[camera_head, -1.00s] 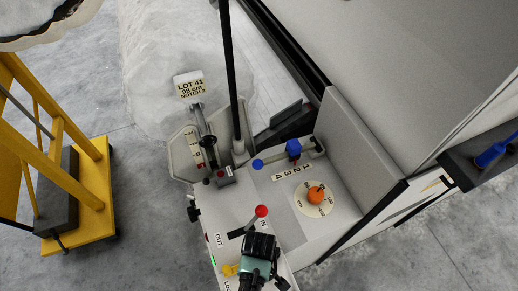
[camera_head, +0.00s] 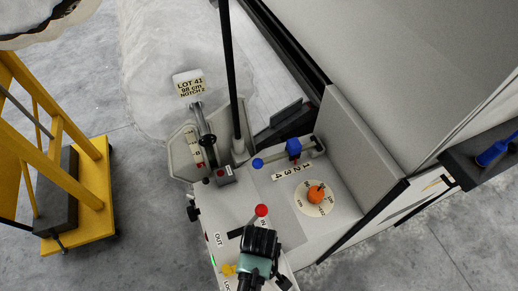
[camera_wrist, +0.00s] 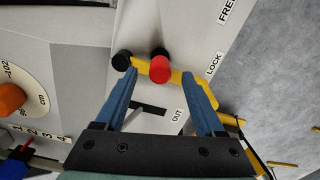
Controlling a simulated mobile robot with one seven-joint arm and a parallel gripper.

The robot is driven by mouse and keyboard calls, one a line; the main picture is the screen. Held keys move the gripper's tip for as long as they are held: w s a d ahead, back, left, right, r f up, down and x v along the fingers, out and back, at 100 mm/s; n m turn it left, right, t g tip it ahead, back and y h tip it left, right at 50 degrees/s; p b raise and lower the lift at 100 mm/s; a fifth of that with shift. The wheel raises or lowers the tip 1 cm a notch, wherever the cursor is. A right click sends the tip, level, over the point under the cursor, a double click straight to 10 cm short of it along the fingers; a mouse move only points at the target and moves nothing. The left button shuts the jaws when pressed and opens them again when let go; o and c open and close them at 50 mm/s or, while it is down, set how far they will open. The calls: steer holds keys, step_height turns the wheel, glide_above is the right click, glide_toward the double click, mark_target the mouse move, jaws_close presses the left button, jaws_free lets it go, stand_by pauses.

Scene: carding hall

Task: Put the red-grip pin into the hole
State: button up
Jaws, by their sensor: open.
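In the wrist view a red grip (camera_wrist: 160,68) shows between the tips of my open gripper (camera_wrist: 160,75), in front of a yellow bar. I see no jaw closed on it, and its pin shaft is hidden. In the head view a red round knob (camera_head: 262,211) on a dark stem shows just above my gripper (camera_head: 259,238); I cannot tell whether it is the same part. The blue fingers are hidden in the head view. A dark slot (camera_wrist: 150,108) lies by the OUT label in the wrist view. I cannot make out the pin's hole.
The pale console carries an orange dial knob (camera_head: 316,194), a blue knob (camera_head: 293,147) by numbers and a black pole (camera_head: 232,80). A yellow bar (camera_wrist: 183,76) and black knob (camera_wrist: 121,60) lie near the fingertips. A yellow cart (camera_head: 88,215) stands left.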

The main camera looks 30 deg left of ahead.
step_height(320, 180, up, 10)
steer(key=b, duration=0.1)
steer(key=shift+f, duration=0.15)
stand_by(0.5)
